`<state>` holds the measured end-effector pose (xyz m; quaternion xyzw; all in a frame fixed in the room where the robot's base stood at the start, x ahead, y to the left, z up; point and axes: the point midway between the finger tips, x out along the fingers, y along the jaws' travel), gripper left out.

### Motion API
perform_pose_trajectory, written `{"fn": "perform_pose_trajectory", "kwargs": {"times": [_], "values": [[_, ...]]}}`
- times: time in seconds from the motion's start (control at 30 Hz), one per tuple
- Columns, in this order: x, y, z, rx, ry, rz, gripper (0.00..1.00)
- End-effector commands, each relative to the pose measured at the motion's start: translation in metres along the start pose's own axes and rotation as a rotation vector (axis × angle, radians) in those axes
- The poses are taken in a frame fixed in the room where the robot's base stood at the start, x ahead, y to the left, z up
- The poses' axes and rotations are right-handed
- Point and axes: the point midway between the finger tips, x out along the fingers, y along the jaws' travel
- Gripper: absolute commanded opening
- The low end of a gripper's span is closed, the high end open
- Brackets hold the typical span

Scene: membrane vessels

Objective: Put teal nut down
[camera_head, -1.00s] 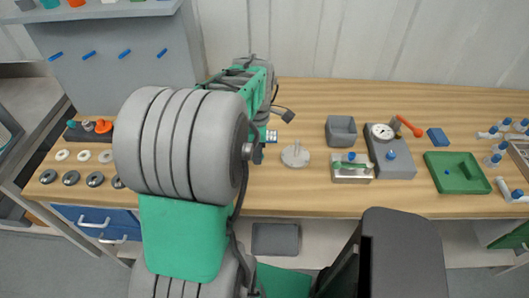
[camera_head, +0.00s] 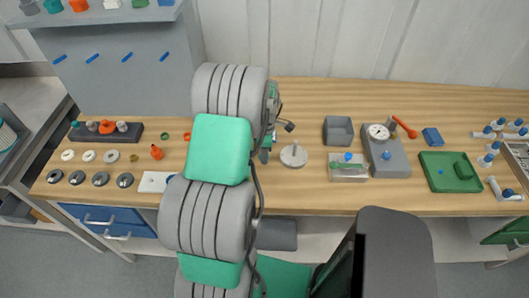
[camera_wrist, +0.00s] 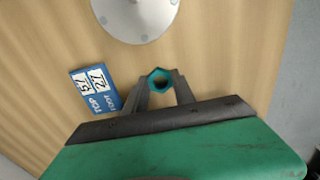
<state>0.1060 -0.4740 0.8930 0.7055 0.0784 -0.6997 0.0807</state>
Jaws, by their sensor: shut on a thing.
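The teal nut (camera_wrist: 160,76) is a small hexagonal ring with a dark hole. It sits between the two fingertips of my gripper (camera_wrist: 160,84) in the wrist view, and the gripper is shut on it. Bare wooden bench shows around the nut; I cannot tell how high above the bench it is. In the head view my arm hides the nut and most of the gripper.
A pale round plate (camera_wrist: 137,12) lies just beyond the nut and shows with an upright pin in the head view (camera_head: 294,156). A blue label card (camera_wrist: 95,90) lies left of the fingers. A grey bin (camera_head: 338,131) and clear box (camera_head: 347,172) stand further right.

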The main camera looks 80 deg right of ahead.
Motion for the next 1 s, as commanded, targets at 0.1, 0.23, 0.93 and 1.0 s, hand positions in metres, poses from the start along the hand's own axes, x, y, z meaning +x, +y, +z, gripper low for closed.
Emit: {"fn": "perform_pose_trajectory", "kwargs": {"times": [0.1, 0.23, 0.93, 1.0], "values": [[0.001, 0.0, 0.0, 0.0, 0.0, 0.0, 0.38], [0.001, 0.0, 0.0, 0.0, 0.0, -0.001, 0.48], [-0.076, 0.001, 0.0, 0.0, -0.001, 0.007, 0.53], [-0.092, 0.001, 0.0, 0.0, 0.0, 0.004, 0.53]]}}
